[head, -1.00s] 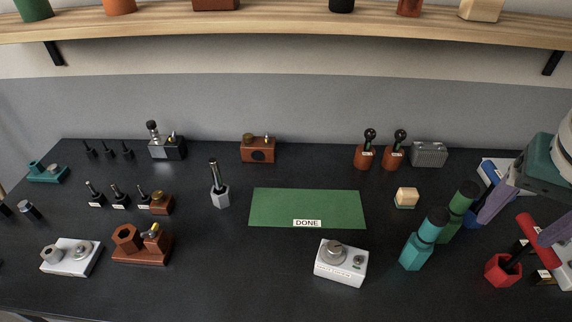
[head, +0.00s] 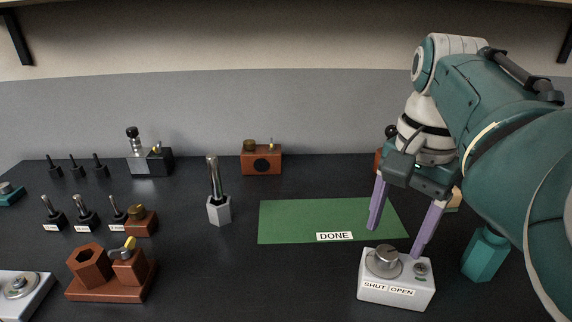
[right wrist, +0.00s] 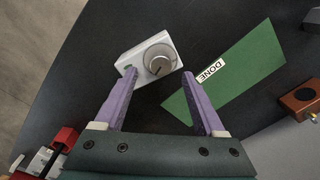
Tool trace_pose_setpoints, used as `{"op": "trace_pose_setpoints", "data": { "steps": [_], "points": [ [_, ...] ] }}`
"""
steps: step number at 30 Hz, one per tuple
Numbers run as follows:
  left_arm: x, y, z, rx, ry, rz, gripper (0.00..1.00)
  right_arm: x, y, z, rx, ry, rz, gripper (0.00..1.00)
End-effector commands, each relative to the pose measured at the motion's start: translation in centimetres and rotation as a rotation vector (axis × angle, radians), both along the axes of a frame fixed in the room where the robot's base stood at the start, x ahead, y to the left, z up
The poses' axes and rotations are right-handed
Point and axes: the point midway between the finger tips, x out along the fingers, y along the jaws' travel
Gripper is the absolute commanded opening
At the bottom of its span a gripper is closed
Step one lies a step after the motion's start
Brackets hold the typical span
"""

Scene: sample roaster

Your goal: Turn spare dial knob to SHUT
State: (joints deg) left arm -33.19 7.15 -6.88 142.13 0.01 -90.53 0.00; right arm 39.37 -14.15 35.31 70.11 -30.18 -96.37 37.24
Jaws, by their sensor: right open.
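The dial box is a white block (head: 396,292) with a round grey metal knob (head: 384,261) on top and labels SHUT and OPEN on its front. It stands at the lower right in the head view, in front of the green DONE mat. The knob (right wrist: 159,60) also shows in the right wrist view, ahead of and between the fingertips. My right gripper (head: 391,241) has its two purple fingers spread wide and empty, above and behind the box, apart from the knob as far as I can tell. My left gripper is not in view.
The green mat (head: 310,220) is bare. A grey hexagonal holder (head: 219,210) stands left of it. A teal block (head: 484,254) stands right of the box, partly behind my right arm. A second white dial box (head: 20,296) is at far left.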

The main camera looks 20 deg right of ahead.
Motion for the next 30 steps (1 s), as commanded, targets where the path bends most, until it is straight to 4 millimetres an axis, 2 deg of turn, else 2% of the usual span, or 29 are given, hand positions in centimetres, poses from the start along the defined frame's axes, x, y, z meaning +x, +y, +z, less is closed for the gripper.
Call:
{"op": "trace_pose_setpoints", "data": {
  "steps": [1, 6, 17, 30],
  "points": [
    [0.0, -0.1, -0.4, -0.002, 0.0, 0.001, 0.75, -0.1, 0.0, -1.2, 0.001, 0.004, 0.0, 0.72],
    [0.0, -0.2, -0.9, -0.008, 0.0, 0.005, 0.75, 0.1, 0.0, -3.3, 0.001, 0.0, 0.0, 0.72],
    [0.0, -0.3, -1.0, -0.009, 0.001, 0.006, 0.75, 0.1, 0.0, -4.0, 0.0, -0.001, -0.001, 0.72],
    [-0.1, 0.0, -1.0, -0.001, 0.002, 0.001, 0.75, 0.1, 0.1, -3.9, 0.0, -0.001, 0.0, 0.24]
  ]
}}
